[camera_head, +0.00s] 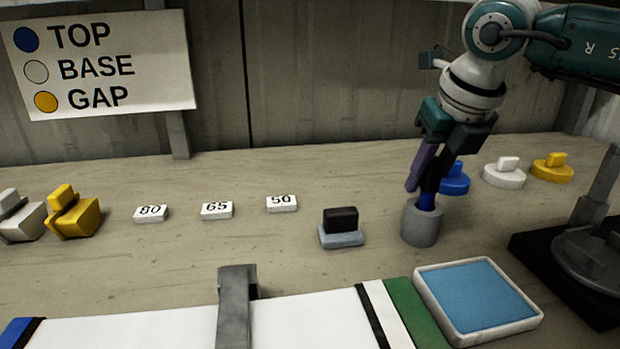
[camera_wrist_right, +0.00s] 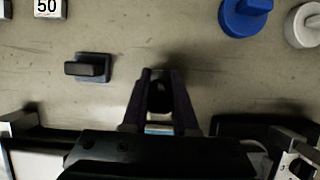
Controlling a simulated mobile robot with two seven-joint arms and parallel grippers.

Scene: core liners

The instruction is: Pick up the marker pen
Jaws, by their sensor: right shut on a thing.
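My right gripper (camera_head: 424,186) points down from above and is shut on the pen, just over the cup. Its fingers hide most of the pen's upper part. In the right wrist view the fingers (camera_wrist_right: 160,100) frame a dark round end, and the cup is hard to make out. My left gripper is not in view.
Blue, white (camera_head: 504,174) and yellow (camera_head: 552,168) knobbed discs stand behind and right of the cup. A black-handled block (camera_head: 340,228) stands to its left. A blue pad in a white tray (camera_head: 478,340) lies in front. A dark-based stand (camera_head: 590,255) is at right.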

